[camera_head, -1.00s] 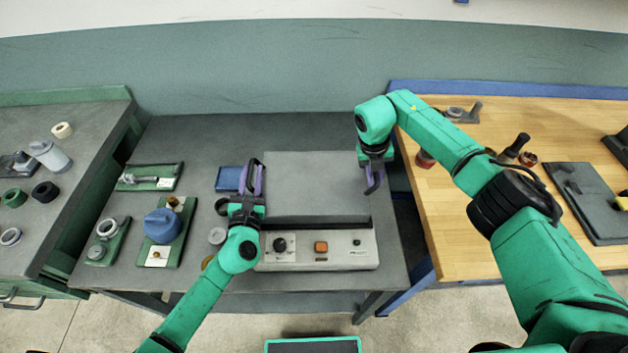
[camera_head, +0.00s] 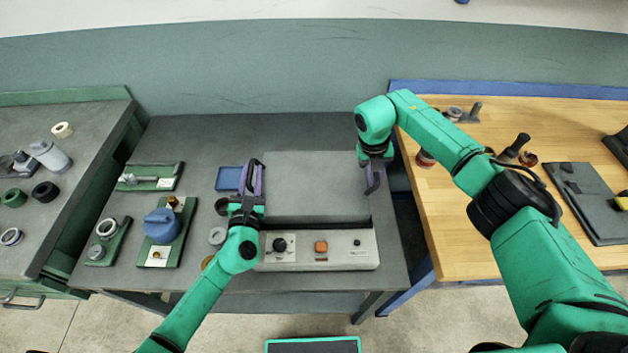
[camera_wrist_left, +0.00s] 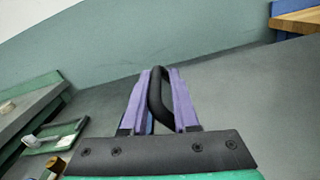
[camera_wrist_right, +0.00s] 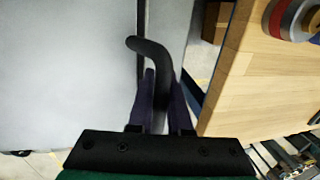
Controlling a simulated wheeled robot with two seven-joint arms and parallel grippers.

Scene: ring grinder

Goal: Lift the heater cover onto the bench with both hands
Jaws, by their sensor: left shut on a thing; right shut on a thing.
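The heater cover (camera_head: 315,180) is a flat grey lid on the heater, above its pale front panel (camera_head: 330,250) with a black knob and an orange switch. A black handle stands at each side. My left gripper (camera_head: 255,180) is shut on the left handle, which shows between the purple fingers in the left wrist view (camera_wrist_left: 157,95). My right gripper (camera_head: 373,178) is shut on the right handle, seen in the right wrist view (camera_wrist_right: 150,55). A dark gap shows between the cover's front edge and the panel.
A blue tray (camera_head: 228,179) lies left of the heater, near a blue round part (camera_head: 162,226) on a green plate. The wooden bench (camera_head: 450,210) stands to the right with tools. The grey bench is clear behind the heater.

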